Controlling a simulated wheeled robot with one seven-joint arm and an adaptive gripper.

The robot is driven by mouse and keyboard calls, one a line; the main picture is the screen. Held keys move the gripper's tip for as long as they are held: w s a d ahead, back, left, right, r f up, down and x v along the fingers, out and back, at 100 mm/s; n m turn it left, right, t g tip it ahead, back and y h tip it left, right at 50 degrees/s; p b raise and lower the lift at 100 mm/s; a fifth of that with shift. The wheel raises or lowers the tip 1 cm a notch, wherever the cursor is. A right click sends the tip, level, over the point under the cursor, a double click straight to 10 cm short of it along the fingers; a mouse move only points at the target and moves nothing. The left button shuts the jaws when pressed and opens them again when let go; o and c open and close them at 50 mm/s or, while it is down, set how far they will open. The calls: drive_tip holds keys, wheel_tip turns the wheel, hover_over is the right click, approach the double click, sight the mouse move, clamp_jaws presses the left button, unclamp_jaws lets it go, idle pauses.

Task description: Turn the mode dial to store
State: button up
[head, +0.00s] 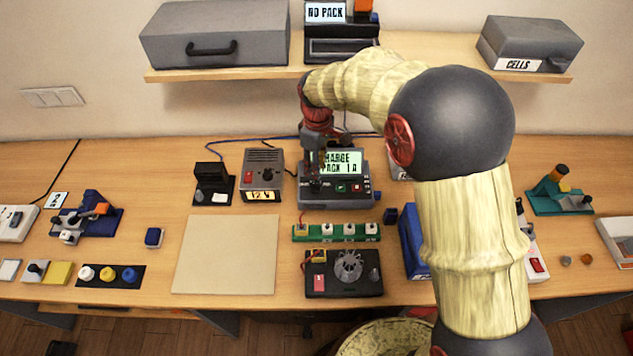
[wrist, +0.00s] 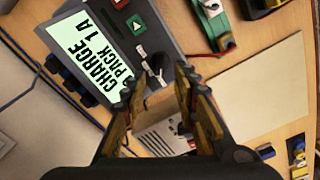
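The charger (head: 350,193) is a dark grey box on the table. Its lit green screen (head: 342,162) reads CHARGE PACK 1A, and the same screen shows in the wrist view (wrist: 88,50). The dial's setting is not readable.
A 12 V supply (head: 262,167) stands close left of the charger. In front are a green terminal strip (head: 337,238) and a black control box (head: 330,284). A beige mat (head: 228,255) lies at front left. The shelf above holds a NO PACK display (head: 325,12).

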sight(317, 185)
wheel_tip(317, 185, down, 7)
drive_tip(key=shift+f+b, duration=0.2)
drive_tip(key=shift+b, duration=0.3)
drive_tip(key=shift+c, duration=0.4)
clamp_jaws()
